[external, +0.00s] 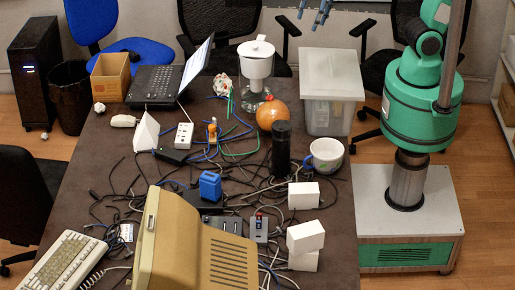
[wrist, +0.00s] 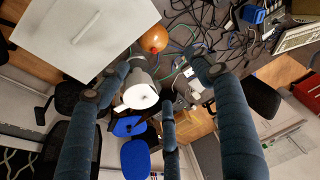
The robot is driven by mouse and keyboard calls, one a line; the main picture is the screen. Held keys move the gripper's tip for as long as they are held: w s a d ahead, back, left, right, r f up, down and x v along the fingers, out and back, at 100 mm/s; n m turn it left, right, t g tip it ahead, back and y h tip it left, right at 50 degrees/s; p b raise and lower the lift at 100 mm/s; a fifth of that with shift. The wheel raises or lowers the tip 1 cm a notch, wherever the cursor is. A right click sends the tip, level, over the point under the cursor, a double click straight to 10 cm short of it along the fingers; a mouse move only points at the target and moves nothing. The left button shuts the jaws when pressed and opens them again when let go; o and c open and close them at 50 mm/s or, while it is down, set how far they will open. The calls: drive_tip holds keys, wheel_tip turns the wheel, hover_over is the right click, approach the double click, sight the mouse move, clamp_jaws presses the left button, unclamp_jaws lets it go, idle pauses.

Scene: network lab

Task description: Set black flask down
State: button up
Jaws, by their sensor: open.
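The black flask (external: 281,148) stands upright on the dark table, between the orange ball and the white mug in the external view. I cannot make it out in the wrist view. My gripper (external: 314,12) is high at the top edge of the external view, beyond and well above the flask, with only its blue finger ends showing. In the wrist view my gripper (wrist: 155,88) has its blue fingers spread wide with nothing between them. It is apart from the flask.
An orange ball (external: 271,115), a white mug (external: 326,155), a pitcher (external: 257,68) and white boxes (external: 304,195) surround the flask. Cables tangle across the table. A laptop (external: 160,84) and a beige monitor (external: 190,245) stand left and front.

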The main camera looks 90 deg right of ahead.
drive_tip(key=s+d+r+t, duration=0.1)
drive_tip(key=s+d+r, duration=0.1)
drive_tip(key=s+d, duration=0.3)
drive_tip(key=s+d+r+m+t, duration=0.1)
drive_tip(key=s+d+r, duration=0.1)
drive_tip(key=s+d, duration=0.3)
drive_tip(key=shift+s+h, duration=0.4)
drive_tip(key=shift+s, duration=1.95)
